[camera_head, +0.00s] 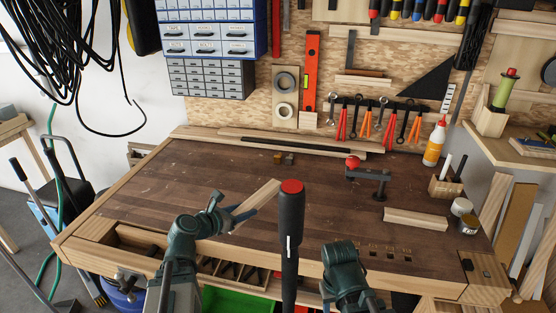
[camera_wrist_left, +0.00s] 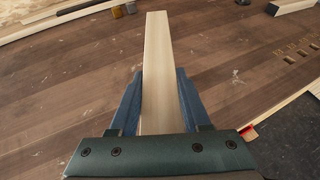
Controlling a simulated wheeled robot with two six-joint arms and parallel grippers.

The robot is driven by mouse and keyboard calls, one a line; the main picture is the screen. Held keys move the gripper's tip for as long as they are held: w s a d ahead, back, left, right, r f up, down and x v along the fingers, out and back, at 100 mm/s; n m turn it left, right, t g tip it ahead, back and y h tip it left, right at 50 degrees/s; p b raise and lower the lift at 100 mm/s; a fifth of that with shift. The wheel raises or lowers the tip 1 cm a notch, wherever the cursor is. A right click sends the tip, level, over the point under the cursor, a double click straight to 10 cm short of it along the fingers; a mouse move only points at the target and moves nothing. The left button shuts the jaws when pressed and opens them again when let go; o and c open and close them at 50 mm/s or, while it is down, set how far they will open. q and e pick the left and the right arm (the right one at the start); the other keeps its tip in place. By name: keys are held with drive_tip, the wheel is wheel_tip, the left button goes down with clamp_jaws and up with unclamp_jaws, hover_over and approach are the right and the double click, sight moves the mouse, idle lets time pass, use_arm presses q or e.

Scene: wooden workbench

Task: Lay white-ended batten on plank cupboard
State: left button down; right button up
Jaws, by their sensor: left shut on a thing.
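My left gripper (camera_head: 243,213) is shut on a pale wooden batten (camera_head: 262,195) above the left-middle part of the bench. In the left wrist view, the batten (camera_wrist_left: 158,60) sits between the two blue fingers of the gripper (camera_wrist_left: 160,95) and points away from me. Its near end is hidden behind the gripper, and I cannot make out a distinct white end. A second pale batten (camera_head: 416,219) lies on the right of the bench. My right arm is at the front right; its fingers do not show. I cannot pick out a plank cupboard.
The dark workbench top (camera_head: 150,190) is mostly clear at the left. Long strips (camera_head: 300,145) lie along its back edge. A clamp with a red knob (camera_head: 352,162), a glue bottle (camera_head: 435,143), a wooden pencil box (camera_head: 445,187) and small tins (camera_head: 462,207) stand at the right.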

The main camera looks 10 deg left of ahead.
use_arm(q)
wheel_tip(320, 180, up, 8)
drive_tip(key=p, duration=0.7)
drive_tip(key=shift+f, duration=0.1)
idle(0.3)
